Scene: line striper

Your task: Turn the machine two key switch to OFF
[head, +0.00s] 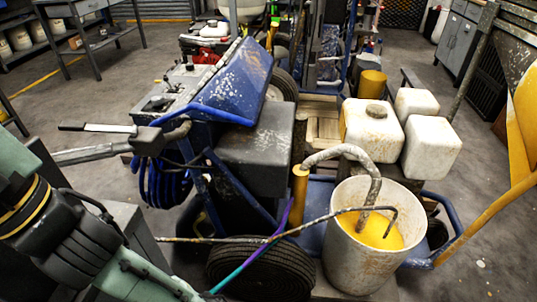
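A blue, paint-worn line striper (240,85) stands in the foreground. Its speckled grey control panel (185,85) sits left of the sloping blue cover, with a dark round part (157,103) and several small fittings on it. I cannot make out which fitting is a key switch, or its position. Another striper with a red engine (207,57) stands behind; no label shows which one is machine two. My green-grey arm with dark joints enters at the lower left, left of the near striper. My gripper is not in view.
A handlebar with a lever (97,127) juts left from the near striper, close to my arm. An open bucket of yellow paint (340,250), hoses and white jugs (372,130) crowd its right side. Open concrete floor (100,100) lies to the left, before a metal table.

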